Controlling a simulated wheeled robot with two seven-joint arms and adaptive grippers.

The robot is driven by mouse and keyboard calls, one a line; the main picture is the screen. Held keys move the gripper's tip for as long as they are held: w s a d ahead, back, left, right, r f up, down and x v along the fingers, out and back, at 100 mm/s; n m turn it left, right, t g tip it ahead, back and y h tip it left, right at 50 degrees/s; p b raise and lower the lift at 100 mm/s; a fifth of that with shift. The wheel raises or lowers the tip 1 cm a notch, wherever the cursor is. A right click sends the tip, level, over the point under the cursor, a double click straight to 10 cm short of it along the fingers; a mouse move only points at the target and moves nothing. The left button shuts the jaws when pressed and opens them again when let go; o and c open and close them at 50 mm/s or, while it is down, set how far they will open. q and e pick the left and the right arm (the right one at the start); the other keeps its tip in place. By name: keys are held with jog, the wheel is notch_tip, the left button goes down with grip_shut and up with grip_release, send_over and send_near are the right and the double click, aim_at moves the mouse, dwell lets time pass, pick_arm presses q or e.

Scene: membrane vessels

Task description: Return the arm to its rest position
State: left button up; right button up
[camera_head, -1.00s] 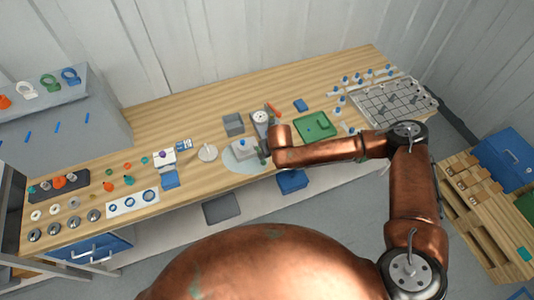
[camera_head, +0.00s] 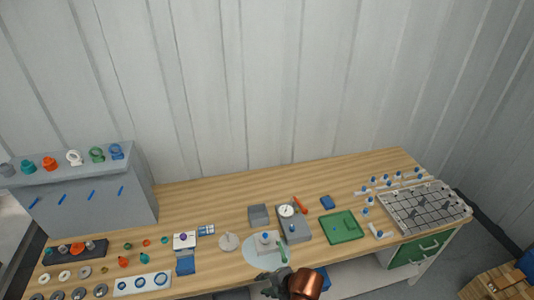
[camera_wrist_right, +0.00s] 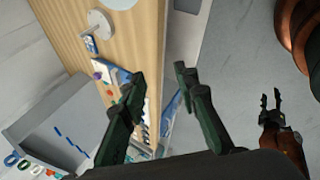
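My right gripper (camera_head: 272,284) shows at the bottom edge of the head view, dark, at the end of a copper arm link, by the front edge of the workbench (camera_head: 225,198). In the right wrist view its two dark green fingers (camera_wrist_right: 158,76) stand wide apart with nothing between them. Most of the right arm is outside the head view. My left gripper (camera_wrist_right: 270,98) shows small in the right wrist view, its fingers apart and empty, over the grey floor; it is not in the head view.
Near the right gripper lie a pale round mat (camera_head: 252,254), a grey device with a dial (camera_head: 295,230) and a green tray (camera_head: 342,228). A gridded tray (camera_head: 428,208) is at the right, a grey stand with coloured rings (camera_head: 85,195) at the left. The bench's back strip is clear.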

jog(key=s+d+f+m+t+h, duration=0.1)
jog(key=s+d+f+m, duration=0.15)
jog(key=d+m, duration=0.65)
jog(key=s+d+f+m+h, duration=0.15)
jog(key=s+d+m, duration=0.25)
jog(key=d+m, duration=0.5)
jog(key=s+d+f+m+g+h, duration=0.3)
jog(key=s+d+m, duration=0.4)
jog(key=s+d, duration=1)
jog(key=s+f+b+x, duration=0.1)
jog(key=s+b+x, duration=0.2)
jog(key=x, duration=1)
jog(key=s+d+b+x, duration=0.1)
jog(key=s+b+x, duration=0.15)
jog(key=x, duration=1.05)
jog(key=s+f+b+x, duration=0.1)
jog(key=s+b+x, duration=0.15)
jog(key=x, duration=0.95)
jog(key=s+f+b, duration=0.4)
jog(key=s+f, duration=0.5)
jog(key=f, duration=0.3)
jog(key=s+f+n+g+b, duration=0.1)
jog(key=s+f+b, duration=0.2)
jog(key=s+f, duration=0.7)
notch_tip(320, 180, down, 3)
jog(key=shift+r+b, duration=0.25)
jog(key=shift+b, duration=0.15)
